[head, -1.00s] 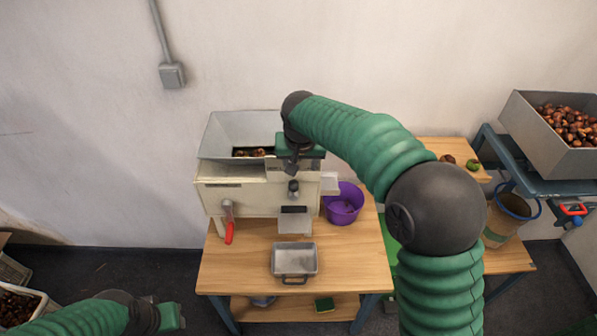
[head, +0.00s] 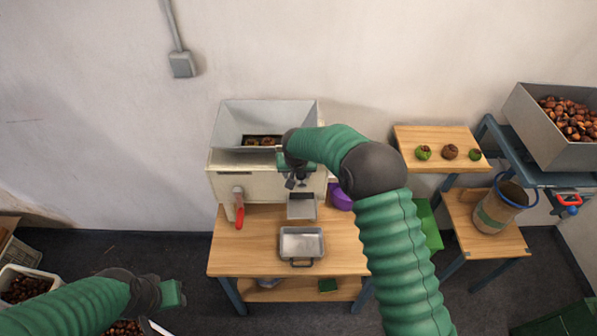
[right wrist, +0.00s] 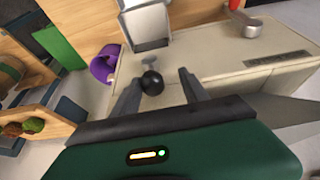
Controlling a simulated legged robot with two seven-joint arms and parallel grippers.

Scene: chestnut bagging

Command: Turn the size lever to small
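The cream sorting machine (head: 262,188) stands on a wooden table. A lever with a round black knob on its front, likely the size lever (right wrist: 151,83), shows in the right wrist view. My right gripper (right wrist: 158,79) is open, one finger on either side of the knob; I cannot tell whether they touch it. In the head view my right gripper (head: 297,182) is at the machine's front and mostly hides the lever. My left gripper (head: 174,294) is low at the left, away from the machine; its fingers are not clear.
A red-handled lever (head: 239,217) hangs on the machine's front left. Below the chute (head: 301,207) a metal tray (head: 301,243) sits on the table. A purple bowl (head: 341,197) is right of the machine. A side table (head: 437,137) holds several chestnut items.

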